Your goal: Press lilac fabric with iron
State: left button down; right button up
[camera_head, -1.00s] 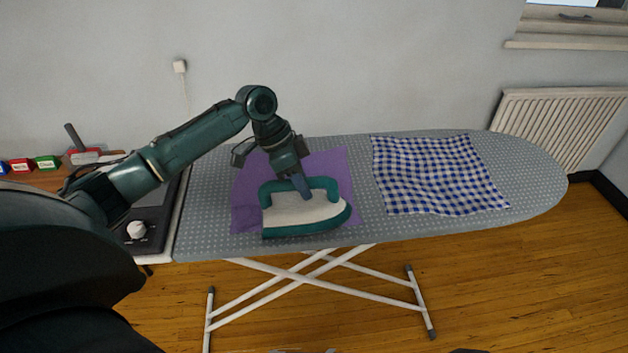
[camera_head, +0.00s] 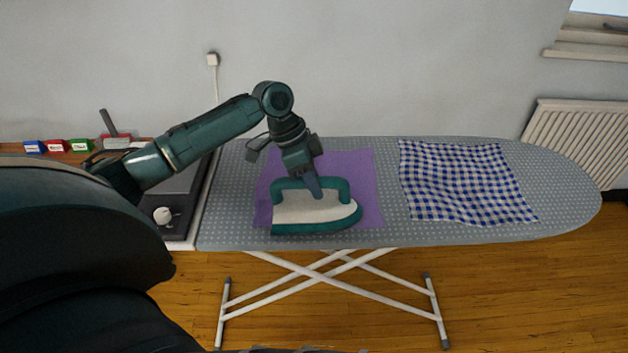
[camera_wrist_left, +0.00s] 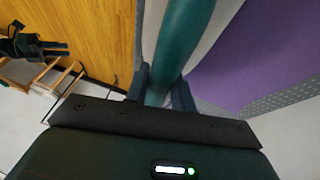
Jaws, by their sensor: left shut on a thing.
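The lilac fabric (camera_head: 362,165) lies flat on the left half of the ironing board (camera_head: 560,205). The iron (camera_head: 318,208), teal and cream, is over the fabric's near part with its nose to the right; I cannot tell whether its sole touches. My left gripper (camera_head: 315,190) is shut on the iron's teal handle from above. In the left wrist view, the handle (camera_wrist_left: 180,40) is between the fingers (camera_wrist_left: 163,88), with the fabric (camera_wrist_left: 245,60) beside it. The iron hides part of the fabric.
A blue-and-white checked cloth (camera_head: 465,182) lies on the board to the right. Left of the board are a dark unit with a white knob (camera_head: 162,215) and small coloured blocks (camera_head: 57,146). A radiator (camera_head: 585,140) is at the far right.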

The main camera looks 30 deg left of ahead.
aim_at(284, 178)
pick_arm(q)
jog(key=shift+s+a+r, duration=0.1)
jog(key=shift+s+a, duration=0.4)
jog(key=shift+a, duration=0.3)
jog(key=shift+s+a, duration=0.5)
jog(key=shift+a, duration=0.3)
jog(key=shift+s+a+r, duration=0.1)
jog(key=shift+s+a, duration=0.4)
jog(key=shift+a, duration=0.3)
jog(key=s+a, duration=0.4)
jog(key=a, duration=0.2)
jog(key=shift+s+a, duration=0.25)
jog(key=shift+a, duration=0.1)
jog(key=shift+f, duration=0.2)
jog(key=shift+r, duration=0.1)
notch_tip(284, 178, up, 12)
